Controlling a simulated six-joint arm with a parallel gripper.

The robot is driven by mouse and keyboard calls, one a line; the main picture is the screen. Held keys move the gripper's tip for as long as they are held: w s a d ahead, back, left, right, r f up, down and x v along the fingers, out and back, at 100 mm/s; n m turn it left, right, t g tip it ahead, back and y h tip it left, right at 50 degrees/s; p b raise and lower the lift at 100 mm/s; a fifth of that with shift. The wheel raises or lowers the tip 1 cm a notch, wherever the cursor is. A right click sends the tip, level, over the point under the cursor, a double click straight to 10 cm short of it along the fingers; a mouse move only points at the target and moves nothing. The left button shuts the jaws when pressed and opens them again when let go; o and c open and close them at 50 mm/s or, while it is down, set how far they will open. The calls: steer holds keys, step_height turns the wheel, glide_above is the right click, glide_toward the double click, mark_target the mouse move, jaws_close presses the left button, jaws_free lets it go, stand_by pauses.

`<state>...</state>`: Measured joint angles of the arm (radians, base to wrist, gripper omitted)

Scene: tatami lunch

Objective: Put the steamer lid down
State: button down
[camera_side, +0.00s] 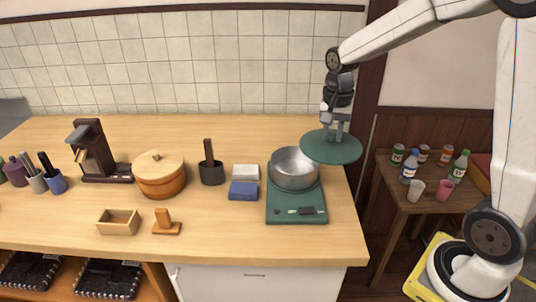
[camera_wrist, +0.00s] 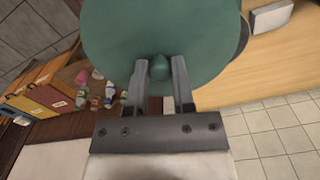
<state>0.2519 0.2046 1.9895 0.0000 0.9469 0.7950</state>
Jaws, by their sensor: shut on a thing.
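The lid (camera_side: 331,149) is a wide dark green disc with a small knob. My gripper (camera_side: 337,134) is shut on its knob and holds it in the air near the right end of the counter, beside a metal bowl. In the wrist view the green lid (camera_wrist: 120,30) fills the upper middle, with its knob between the two fingers of my gripper (camera_wrist: 159,82). The lid looks roughly level, and its left edge comes close to the bowl in the side view. I cannot tell how high it is above the counter.
The metal bowl (camera_side: 294,168) stands on a green scale (camera_side: 297,208). Left of it are a blue block (camera_side: 243,190), a dark cup (camera_side: 211,174) and a lidded orange pot (camera_side: 160,180). Bare counter (camera_side: 215,225) lies in front. A side table (camera_side: 390,187) holds bottles and cups.

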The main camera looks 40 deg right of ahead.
steer(key=a+f, duration=0.4)
steer(key=a, duration=0.6)
steer(key=a+f, duration=0.4)
steer(key=a, duration=0.6)
steer(key=shift+s+a, duration=0.2)
steer(key=shift+a, duration=0.1)
steer(key=w+a+f, duration=0.1)
steer(key=w+f, duration=0.1)
steer(key=w, duration=0.2)
steer(key=w+f, duration=0.3)
steer(key=w, duration=0.1)
steer(key=w+a+f, duration=0.1)
steer(key=w+f, duration=0.2)
steer(key=w, duration=0.1)
steer(key=shift+w+a+f, duration=0.25)
steer(key=shift+a, duration=0.1)
steer(key=shift+w+f, duration=0.3)
steer(key=shift+f, duration=0.1)
steer(key=shift+a, duration=0.1)
